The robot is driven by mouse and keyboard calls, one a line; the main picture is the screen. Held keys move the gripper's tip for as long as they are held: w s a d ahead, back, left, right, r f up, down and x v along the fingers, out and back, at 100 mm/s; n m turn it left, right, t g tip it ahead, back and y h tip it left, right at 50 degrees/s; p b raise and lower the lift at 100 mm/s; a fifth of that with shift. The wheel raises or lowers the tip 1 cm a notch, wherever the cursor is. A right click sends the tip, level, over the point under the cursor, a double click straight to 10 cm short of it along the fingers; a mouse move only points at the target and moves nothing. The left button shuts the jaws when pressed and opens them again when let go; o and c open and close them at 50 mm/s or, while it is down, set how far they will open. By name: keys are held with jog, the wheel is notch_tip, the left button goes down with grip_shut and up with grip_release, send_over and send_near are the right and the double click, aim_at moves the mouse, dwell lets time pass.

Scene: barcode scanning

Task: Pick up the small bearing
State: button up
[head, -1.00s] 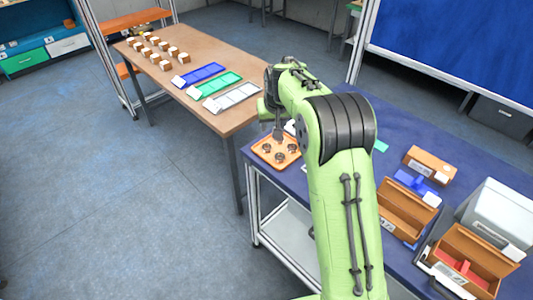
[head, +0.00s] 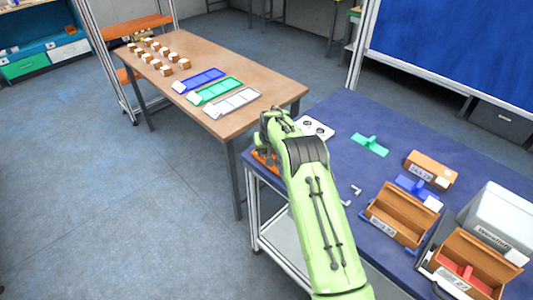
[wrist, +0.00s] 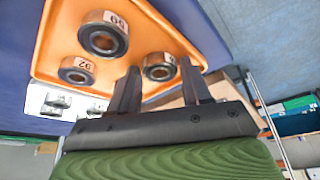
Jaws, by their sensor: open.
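Three dark ring-shaped bearings with pale number labels lie on an orange tray (wrist: 48,48) in the wrist view. The largest-looking bearing (wrist: 103,40) is at the top, a smaller one (wrist: 77,70) is at left, and another small one (wrist: 159,67) is at right. My gripper (wrist: 160,68) is open, its two black fingers on either side of the right bearing in the picture. Whether they touch it I cannot tell. In the head view my arm hides the bearings and most of the tray (head: 264,161).
On the blue table stand a white plate with round holes (head: 317,128), a green part (head: 369,144), a blue part (head: 417,188), open brown boxes (head: 399,213) and a grey bin (head: 500,215). A brown table (head: 240,78) with colored trays stands at left.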

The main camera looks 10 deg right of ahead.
jog(key=c, duration=0.7)
